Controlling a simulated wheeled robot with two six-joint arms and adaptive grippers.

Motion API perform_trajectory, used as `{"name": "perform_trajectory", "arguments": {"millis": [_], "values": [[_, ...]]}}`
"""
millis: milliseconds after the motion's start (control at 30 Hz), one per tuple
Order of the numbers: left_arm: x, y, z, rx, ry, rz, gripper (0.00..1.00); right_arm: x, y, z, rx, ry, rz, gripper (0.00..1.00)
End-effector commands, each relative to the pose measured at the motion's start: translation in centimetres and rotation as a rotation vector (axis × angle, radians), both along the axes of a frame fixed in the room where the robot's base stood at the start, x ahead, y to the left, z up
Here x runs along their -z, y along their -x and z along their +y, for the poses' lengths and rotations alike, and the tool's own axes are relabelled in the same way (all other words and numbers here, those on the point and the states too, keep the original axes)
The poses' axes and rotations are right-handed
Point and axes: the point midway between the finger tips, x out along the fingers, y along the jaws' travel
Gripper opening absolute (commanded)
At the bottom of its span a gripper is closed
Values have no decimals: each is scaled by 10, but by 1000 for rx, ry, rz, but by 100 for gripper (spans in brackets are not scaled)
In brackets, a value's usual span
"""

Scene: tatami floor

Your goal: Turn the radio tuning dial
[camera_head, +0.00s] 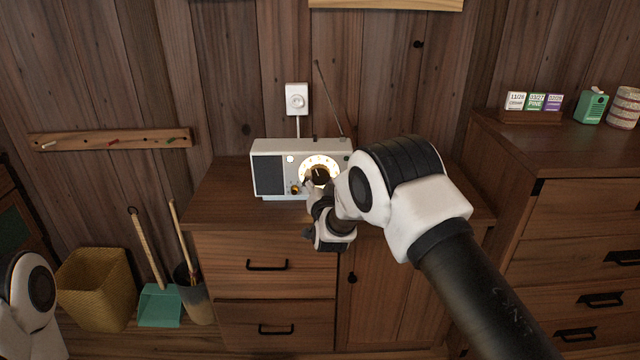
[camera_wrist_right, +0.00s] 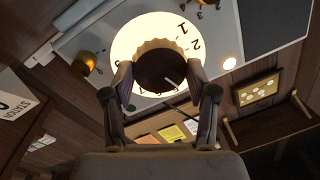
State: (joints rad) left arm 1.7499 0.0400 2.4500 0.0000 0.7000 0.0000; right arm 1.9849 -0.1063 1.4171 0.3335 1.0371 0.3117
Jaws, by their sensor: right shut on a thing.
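The white radio (camera_head: 268,172) stands on a wooden cabinet, with a dark speaker panel at its left and a lit round dial face at its right. The dark tuning dial (camera_head: 320,176) sits in the middle of the lit face. My left gripper is out of view.
A small brassy knob (camera_head: 295,189) is at the lower left of the dial. A wall socket (camera_head: 297,98) and thin antenna (camera_head: 328,95) are behind the radio. A taller chest (camera_head: 570,160) stands at right; a wicker basket (camera_head: 97,290) and dustpan (camera_head: 160,306) are at left.

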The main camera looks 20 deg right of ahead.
Motion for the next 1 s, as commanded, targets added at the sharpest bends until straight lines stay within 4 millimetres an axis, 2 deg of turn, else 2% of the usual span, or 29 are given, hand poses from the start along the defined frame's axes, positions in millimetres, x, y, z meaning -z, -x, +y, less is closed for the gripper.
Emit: {"name": "perform_trajectory", "arguments": {"millis": [600, 1000], "values": [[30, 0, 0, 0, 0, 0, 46, 4, 0, 1, 0, -537, -159, 23], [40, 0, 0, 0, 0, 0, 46, 3, 0, 2, 1, -773, -227, 23]]}}
